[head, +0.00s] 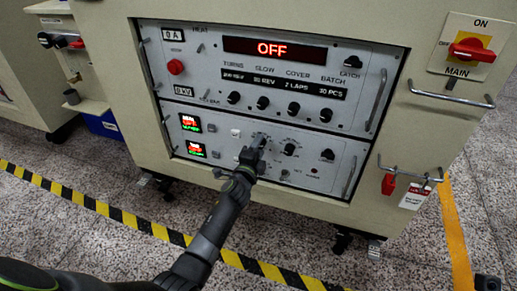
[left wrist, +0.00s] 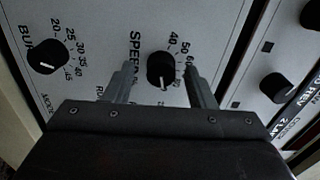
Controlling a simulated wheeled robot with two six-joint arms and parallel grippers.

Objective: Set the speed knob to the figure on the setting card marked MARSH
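The speed knob (left wrist: 160,70) is a round black knob with a white pointer line, beside the printed word SPEED in the left wrist view. Its line points towards the bottom of that view; the figure beside it is too small to read surely. My left gripper (left wrist: 161,72) is open, with one finger on each side of the knob and gaps showing. In the head view the left gripper (head: 256,150) is at the lower panel (head: 232,176) and hides the knob. No card reading MARSH is visible.
A second black knob (left wrist: 46,57) is close by. The upper panel (head: 200,75) has a red display reading OFF and several knobs. Handles (head: 450,94) stick out, with a red main switch (head: 471,50) and a red lock (head: 388,184) at right. Striped tape (head: 130,219) marks the floor.

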